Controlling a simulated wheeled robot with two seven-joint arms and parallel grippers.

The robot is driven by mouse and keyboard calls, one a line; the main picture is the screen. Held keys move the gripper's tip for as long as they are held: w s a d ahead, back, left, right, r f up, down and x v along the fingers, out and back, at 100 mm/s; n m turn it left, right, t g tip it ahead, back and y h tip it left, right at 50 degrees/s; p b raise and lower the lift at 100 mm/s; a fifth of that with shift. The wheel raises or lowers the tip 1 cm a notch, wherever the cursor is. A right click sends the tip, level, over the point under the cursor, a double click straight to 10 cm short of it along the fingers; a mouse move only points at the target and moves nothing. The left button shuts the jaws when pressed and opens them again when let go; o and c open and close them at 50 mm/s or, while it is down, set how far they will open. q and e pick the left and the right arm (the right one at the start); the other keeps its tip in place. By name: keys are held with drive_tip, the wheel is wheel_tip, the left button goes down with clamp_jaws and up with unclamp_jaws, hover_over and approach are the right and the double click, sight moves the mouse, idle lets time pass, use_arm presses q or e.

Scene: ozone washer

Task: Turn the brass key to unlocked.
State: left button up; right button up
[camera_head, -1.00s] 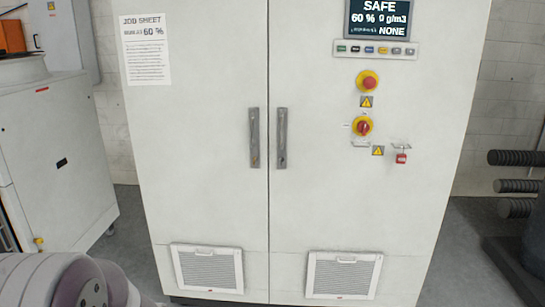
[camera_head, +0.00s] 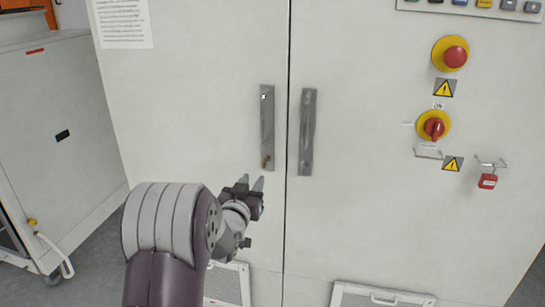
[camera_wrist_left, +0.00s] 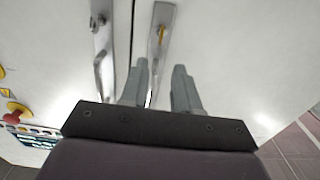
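The brass key (camera_head: 265,161) sits low in the left door's handle plate (camera_head: 267,125) in the head view. It also shows as a small yellow piece in the left wrist view (camera_wrist_left: 162,34), beyond my fingertips. My left gripper (camera_head: 250,184) is just below the key, near the left cabinet door. In the left wrist view its two fingers (camera_wrist_left: 161,80) are spread apart with nothing between them. The gripper appears apart from the key. My right gripper is in neither view.
The right door's handle (camera_head: 307,132) stands beside the left one across the door gap. A red emergency button (camera_head: 455,56), a red rotary switch (camera_head: 434,128) and a red padlock (camera_head: 487,181) are on the right door. A white cabinet (camera_head: 60,150) stands at the left.

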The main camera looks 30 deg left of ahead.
sight(265, 161)
use_arm(q)
drive_tip(key=p+x, duration=0.1)
drive_tip(key=x, duration=1.1)
drive_tip(key=shift+a+f, duration=0.1)
drive_tip(key=shift+f, duration=0.1)
clamp_jaws()
